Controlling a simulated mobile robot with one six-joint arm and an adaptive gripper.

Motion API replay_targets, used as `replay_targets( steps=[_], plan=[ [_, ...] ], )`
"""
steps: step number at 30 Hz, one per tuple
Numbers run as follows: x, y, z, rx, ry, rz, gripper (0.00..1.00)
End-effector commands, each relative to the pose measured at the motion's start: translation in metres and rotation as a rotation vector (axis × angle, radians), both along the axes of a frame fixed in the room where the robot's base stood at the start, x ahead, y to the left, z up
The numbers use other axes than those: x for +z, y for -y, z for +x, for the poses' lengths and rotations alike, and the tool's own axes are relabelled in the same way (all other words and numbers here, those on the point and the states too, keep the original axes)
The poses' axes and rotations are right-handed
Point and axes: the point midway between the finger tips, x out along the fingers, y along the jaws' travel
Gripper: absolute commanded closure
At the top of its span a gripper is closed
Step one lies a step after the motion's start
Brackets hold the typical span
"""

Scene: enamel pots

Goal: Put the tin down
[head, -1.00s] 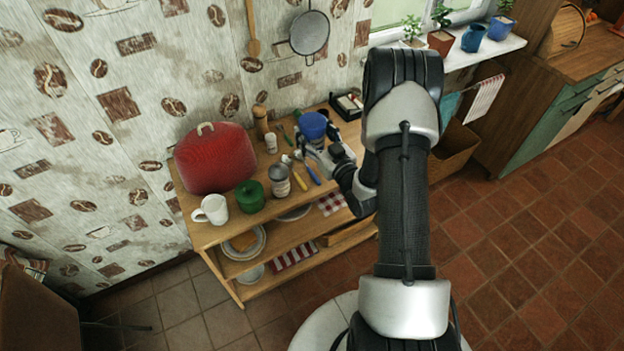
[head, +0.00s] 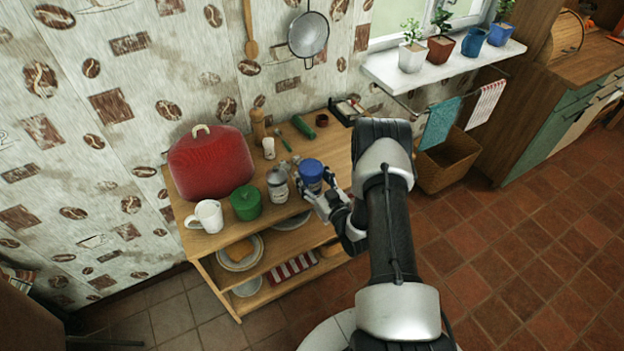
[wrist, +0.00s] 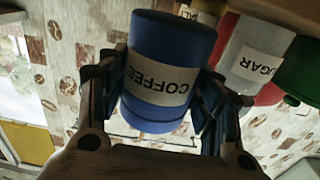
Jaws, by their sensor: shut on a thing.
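The blue tin (head: 311,170), with a white band, is held upright between the fingers of my gripper (head: 316,190) at the front part of the wooden table's top (head: 332,147). In the wrist view the tin (wrist: 168,45) reads COFFEE, upside down in the picture, with a finger pressed on each side. I cannot tell whether its base touches the tabletop. A grey-white tin (head: 277,183) stands just left of it; in the wrist view its label reads SUGAR (wrist: 262,66).
Left of the tins are a green pot (head: 246,202), a white mug (head: 207,216) and a large red lidded box (head: 211,163).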

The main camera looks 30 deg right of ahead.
Motion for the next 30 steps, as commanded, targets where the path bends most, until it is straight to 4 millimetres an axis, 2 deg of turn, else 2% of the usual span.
replay_targets(
  steps=[6, 18, 19, 27, 30],
  plan=[
    [0.002, 0.000, 0.001, 0.000, 0.004, -0.001, 0.71],
    [-0.010, 0.000, 0.001, 0.000, 0.004, -0.001, 0.71],
    [-0.010, 0.000, 0.000, 0.000, 0.002, 0.000, 0.38],
    [-0.009, 0.000, 0.000, 0.000, 0.002, -0.001, 0.20],
    [-0.009, 0.000, 0.000, 0.000, 0.002, 0.000, 0.20]
  ],
)
